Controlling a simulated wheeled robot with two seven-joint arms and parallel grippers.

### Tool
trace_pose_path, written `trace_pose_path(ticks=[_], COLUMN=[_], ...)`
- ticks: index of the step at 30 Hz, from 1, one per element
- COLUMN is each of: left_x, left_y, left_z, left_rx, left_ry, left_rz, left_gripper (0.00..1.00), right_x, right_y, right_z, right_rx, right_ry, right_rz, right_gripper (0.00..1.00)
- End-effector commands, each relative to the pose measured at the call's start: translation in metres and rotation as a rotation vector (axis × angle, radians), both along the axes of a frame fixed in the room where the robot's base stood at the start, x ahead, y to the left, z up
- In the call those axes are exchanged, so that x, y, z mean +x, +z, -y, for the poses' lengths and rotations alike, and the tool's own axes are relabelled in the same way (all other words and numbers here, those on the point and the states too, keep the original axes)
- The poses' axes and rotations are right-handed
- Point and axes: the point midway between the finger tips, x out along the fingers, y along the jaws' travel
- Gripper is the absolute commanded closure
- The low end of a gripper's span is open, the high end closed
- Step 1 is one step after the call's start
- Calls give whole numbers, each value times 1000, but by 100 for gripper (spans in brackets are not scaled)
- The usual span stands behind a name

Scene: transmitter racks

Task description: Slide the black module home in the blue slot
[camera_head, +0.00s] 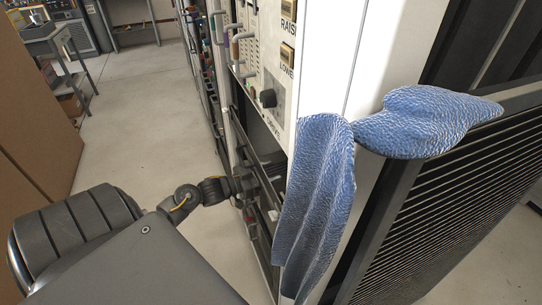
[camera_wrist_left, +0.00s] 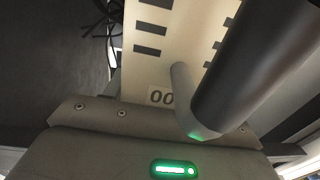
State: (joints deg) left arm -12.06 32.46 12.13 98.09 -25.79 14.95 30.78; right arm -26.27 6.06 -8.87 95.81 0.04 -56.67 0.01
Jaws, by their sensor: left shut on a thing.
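My left gripper (camera_head: 246,184) is at the dark opening in the lower front of the white rack, its arm reaching in from the left. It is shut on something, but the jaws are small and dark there. In the left wrist view a thick dark bar (camera_wrist_left: 255,65) and a grey curved piece (camera_wrist_left: 184,95) stand close in front of the gripper body. I cannot tell the black module's outline or the blue slot. My right gripper is out of view.
A blue cloth (camera_head: 318,200) hangs over the white rack's (camera_head: 375,60) near edge, with another fold (camera_head: 425,122) on the louvred panel (camera_head: 470,180).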

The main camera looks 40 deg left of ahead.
Motion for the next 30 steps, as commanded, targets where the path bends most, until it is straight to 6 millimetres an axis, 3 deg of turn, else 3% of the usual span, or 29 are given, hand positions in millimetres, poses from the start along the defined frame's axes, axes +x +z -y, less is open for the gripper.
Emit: trace_pose_path(ticks=[30], left_x=[-30], left_y=[0], left_z=[-14], left_rx=[1], left_ry=[1], left_rz=[-2], left_gripper=[100], right_x=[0], right_y=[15], right_z=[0], right_rx=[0], right_ry=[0], right_rz=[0], right_gripper=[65])
